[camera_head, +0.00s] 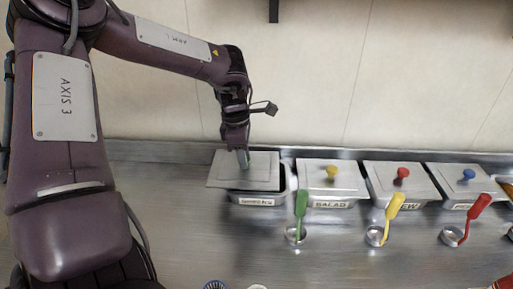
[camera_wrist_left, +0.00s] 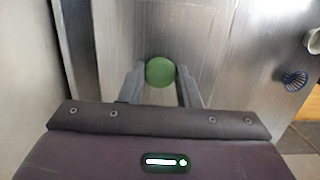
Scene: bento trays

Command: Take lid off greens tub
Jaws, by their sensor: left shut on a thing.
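The greens tub (camera_head: 273,199) is the leftmost metal tub at the wall, with a blurred label on its front. Its grey lid (camera_head: 228,173) sits shifted to the left of the tub, off its rim on the right side, and appears slightly raised. My left gripper (camera_head: 243,160) points down over the lid and is shut on its knob. In the left wrist view the round green knob (camera_wrist_left: 160,72) is between the two fingers. My right gripper is not in view.
Lidded tubs with a yellow knob (camera_head: 331,172), a red knob (camera_head: 402,173) and a blue knob (camera_head: 468,175) stand to the right. The steel counter (camera_head: 190,225) is bare left of the tubs.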

